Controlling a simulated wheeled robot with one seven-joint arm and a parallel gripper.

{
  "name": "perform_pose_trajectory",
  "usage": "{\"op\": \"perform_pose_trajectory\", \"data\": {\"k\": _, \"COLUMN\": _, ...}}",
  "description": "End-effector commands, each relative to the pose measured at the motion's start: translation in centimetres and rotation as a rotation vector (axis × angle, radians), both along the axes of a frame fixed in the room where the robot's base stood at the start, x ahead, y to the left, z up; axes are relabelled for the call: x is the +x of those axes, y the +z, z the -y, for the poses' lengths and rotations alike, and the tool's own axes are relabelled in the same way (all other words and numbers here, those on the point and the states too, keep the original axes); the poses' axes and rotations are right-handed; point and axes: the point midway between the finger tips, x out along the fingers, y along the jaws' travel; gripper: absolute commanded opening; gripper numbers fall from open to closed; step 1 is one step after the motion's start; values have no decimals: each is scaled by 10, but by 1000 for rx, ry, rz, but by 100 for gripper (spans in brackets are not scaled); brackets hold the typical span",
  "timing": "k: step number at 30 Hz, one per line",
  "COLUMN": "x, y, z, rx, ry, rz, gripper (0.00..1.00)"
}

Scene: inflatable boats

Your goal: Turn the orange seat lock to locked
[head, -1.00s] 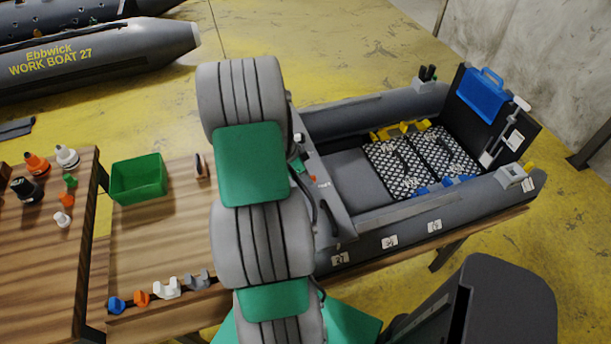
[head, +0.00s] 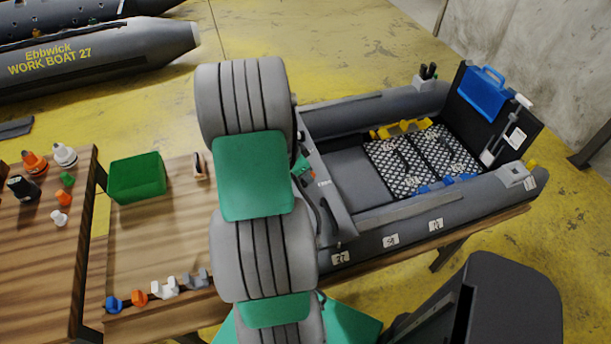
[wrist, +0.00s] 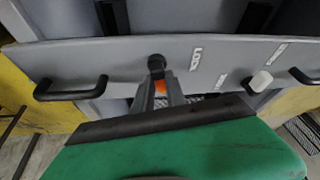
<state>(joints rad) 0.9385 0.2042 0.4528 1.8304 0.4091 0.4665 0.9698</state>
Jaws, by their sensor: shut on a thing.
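The orange seat lock (wrist: 160,87) shows in the wrist view as a small orange patch between my fingers, below a dark round knob (wrist: 155,63) on the grey seat board (wrist: 120,62). My gripper (wrist: 164,92) is shut on it. The fingers cover most of the lock, so I cannot tell how far it is turned. A white "LOCK" label (wrist: 196,58) is printed just right of it. In the head view a small orange spot (head: 312,173) shows on the seat board (head: 330,195) beside my arm, which hides most of my gripper.
Black handles (wrist: 70,90) and a white knob (wrist: 261,81) stick out from the seat board. The grey boat (head: 350,160) holds netting and yellow and blue clips. A green bin (head: 138,177) and several coloured clips (head: 165,288) are on the bench at left.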

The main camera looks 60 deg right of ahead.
Motion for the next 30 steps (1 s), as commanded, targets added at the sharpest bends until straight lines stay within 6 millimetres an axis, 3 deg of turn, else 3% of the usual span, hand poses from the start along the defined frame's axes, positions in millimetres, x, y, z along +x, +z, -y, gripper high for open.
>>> {"op": "perform_pose_trajectory", "data": {"k": 30, "x": 4, "y": -1, "z": 2, "rx": -3, "ry": 953, "rz": 2, "gripper": 0}}
